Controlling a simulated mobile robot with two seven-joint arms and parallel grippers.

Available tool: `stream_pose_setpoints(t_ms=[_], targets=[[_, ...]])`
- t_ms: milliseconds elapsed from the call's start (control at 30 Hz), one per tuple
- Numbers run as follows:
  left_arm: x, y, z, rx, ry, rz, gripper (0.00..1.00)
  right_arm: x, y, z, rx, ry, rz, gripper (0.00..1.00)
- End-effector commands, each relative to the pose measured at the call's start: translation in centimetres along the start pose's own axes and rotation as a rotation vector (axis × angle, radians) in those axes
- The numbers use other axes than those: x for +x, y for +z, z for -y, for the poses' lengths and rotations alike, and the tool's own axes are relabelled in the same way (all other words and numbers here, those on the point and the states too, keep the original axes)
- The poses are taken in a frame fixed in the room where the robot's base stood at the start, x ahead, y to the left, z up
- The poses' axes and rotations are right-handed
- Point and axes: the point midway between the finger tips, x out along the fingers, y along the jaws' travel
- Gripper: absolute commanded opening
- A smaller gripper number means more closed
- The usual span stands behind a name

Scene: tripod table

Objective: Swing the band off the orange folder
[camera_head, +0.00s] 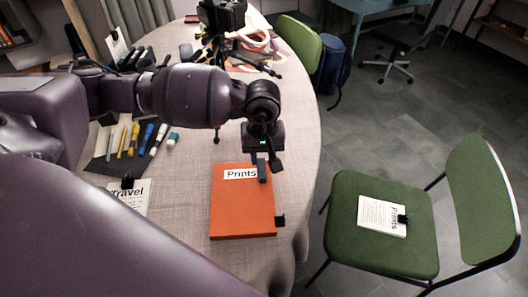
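The orange folder (235,213) lies flat on the round cloth-covered table (180,258), near its right edge. It bears a white label (241,173) reading "Prints". A small black piece (280,220) sits at its lower right edge. I cannot make out a separate band on the folder. My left gripper (267,172) points down over the folder's upper right corner, beside the label. Its dark fingers partly cover that corner. I cannot tell whether they touch it, or whether they are open or hold anything. My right gripper is not in view.
Several pens and markers (134,140) lie on a dark mat left of the folder. A clipped "Travel" paper (130,196) lies nearer. A tripod with a camera (222,18) stands at the back. A green chair (375,240) with a clipped "Prints" pad (382,215) stands right.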

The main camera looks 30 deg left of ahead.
Motion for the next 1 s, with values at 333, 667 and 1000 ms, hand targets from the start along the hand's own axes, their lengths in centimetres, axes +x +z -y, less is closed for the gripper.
stream_pose_setpoints(t_ms=[333,667,1000], targets=[[3.0,0.1,0.0,-0.003,-0.001,0.006,0.32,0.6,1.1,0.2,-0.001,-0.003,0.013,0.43],[5.7,0.1,0.0,-0.003,0.0,0.006,0.32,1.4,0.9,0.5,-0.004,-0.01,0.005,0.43],[8.0,0.1,0.0,-0.004,-0.001,0.005,0.32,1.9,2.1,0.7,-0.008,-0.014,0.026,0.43]])
